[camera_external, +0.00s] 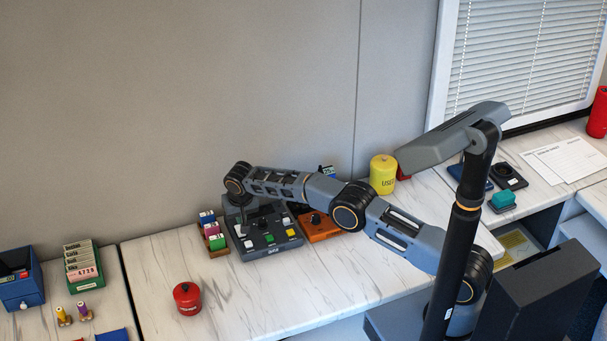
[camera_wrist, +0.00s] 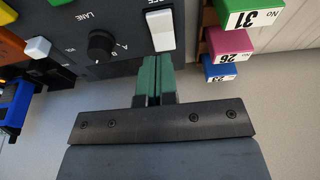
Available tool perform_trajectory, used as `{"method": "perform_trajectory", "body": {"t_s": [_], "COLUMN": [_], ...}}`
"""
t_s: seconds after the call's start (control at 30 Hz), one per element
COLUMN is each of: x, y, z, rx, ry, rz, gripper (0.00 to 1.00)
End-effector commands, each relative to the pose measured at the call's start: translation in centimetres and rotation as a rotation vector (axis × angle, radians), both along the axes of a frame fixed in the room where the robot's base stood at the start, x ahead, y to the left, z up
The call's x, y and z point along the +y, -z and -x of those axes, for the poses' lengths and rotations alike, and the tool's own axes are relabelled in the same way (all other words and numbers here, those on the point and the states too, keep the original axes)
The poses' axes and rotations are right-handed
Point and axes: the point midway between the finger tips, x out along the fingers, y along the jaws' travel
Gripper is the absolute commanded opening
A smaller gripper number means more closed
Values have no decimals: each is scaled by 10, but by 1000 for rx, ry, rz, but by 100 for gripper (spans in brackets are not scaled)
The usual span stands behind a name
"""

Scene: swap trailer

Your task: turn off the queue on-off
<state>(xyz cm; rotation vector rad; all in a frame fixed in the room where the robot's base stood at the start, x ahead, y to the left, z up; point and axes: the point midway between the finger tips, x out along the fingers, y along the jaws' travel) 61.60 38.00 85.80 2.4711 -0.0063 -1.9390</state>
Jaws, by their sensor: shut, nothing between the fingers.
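A dark grey control console (camera_external: 272,246) sits on the marbled counter near the back wall. In the wrist view the console (camera_wrist: 120,62) shows a white rocker switch (camera_wrist: 161,30) near its edge, beside a black LANE knob (camera_wrist: 101,46). The lettering by the rocker is cut off, so I cannot read whether it is the queue on-off. My gripper (camera_wrist: 155,62) is shut and empty, its green fingertips close to the rocker's near end. I cannot tell whether they touch it. In the external view my gripper (camera_external: 243,217) points down over the console's back left part.
Numbered coloured blocks (camera_external: 213,231) stand just left of the console. An orange box (camera_external: 319,230) sits close on its right, and a yellow canister (camera_external: 383,174) stands further right. A red canister (camera_external: 187,298) stands at the front left. The counter in front of the console is clear.

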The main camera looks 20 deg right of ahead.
Motion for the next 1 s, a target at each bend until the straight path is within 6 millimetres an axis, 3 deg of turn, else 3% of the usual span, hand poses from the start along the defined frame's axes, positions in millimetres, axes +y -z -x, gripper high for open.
{"method": "perform_trajectory", "body": {"t_s": [0.07, 0.5, 0.7, 1.0], "x": [0, 0, 0, 0], "y": [-25, -89, -105, -109], "z": [-2, 30, 37, 39], "rx": [-2, -2, -1, 0], "ry": [1, -1, 0, 0], "rz": [-1, -2, -1, 0], "gripper": [0, 0, 0, 0]}}
